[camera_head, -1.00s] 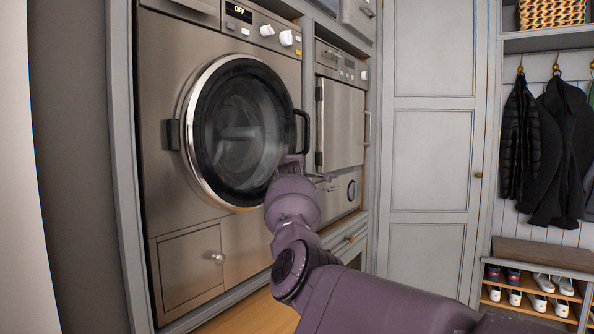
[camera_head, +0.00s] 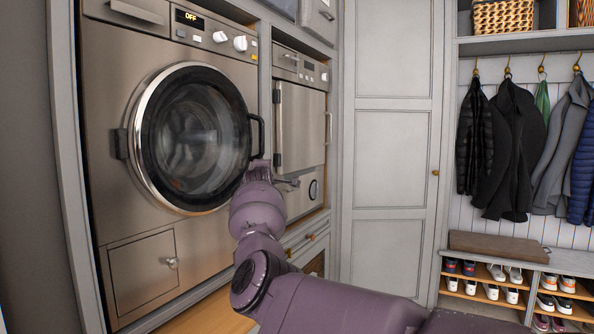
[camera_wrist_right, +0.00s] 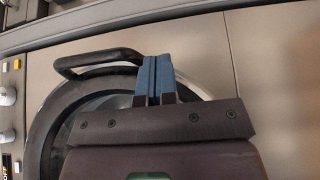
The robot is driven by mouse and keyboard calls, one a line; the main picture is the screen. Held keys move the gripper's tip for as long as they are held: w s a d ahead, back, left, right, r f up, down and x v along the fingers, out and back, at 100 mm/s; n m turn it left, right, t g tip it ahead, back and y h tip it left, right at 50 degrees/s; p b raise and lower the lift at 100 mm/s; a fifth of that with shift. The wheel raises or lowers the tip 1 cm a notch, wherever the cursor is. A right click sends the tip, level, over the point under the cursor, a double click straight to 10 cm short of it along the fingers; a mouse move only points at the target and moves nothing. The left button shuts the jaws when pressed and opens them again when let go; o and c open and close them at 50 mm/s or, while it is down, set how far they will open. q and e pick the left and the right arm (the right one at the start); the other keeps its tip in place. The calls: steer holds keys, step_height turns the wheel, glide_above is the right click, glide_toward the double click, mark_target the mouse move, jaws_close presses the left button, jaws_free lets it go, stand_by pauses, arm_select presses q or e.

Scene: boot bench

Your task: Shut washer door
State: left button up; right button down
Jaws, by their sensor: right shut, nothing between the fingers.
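The washer (camera_head: 105,75) has a round glass door (camera_head: 195,140) with a dark ring and a hinge on its left. The door appears closed or nearly so; I cannot tell whether it is latched. Its black handle (camera_head: 260,135) is on the right edge. My right gripper (camera_head: 258,168) is at the door's lower right, just below the handle. In the right wrist view, its blue fingers (camera_wrist_right: 152,78) are together and empty, over the door's rim beside the handle (camera_wrist_right: 95,60). I cannot tell whether they touch the door. My left gripper is out of view.
A second appliance (camera_head: 302,125) with a square door stands right of the washer. A tall grey cabinet (camera_head: 392,150), hanging coats (camera_head: 510,150) and a shoe bench (camera_head: 500,245) are to the right.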

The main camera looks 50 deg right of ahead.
arm_select(q)
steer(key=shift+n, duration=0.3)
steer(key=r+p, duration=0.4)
steer(key=p, duration=0.1)
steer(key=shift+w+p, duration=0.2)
steer(key=shift+p, duration=0.1)
arm_select(e)
steer(key=s+d, duration=0.1)
steer(key=s, duration=0.7)
steer(key=shift+s, duration=0.25)
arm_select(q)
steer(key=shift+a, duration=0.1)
arm_select(e)
steer(key=shift+d, duration=0.1)
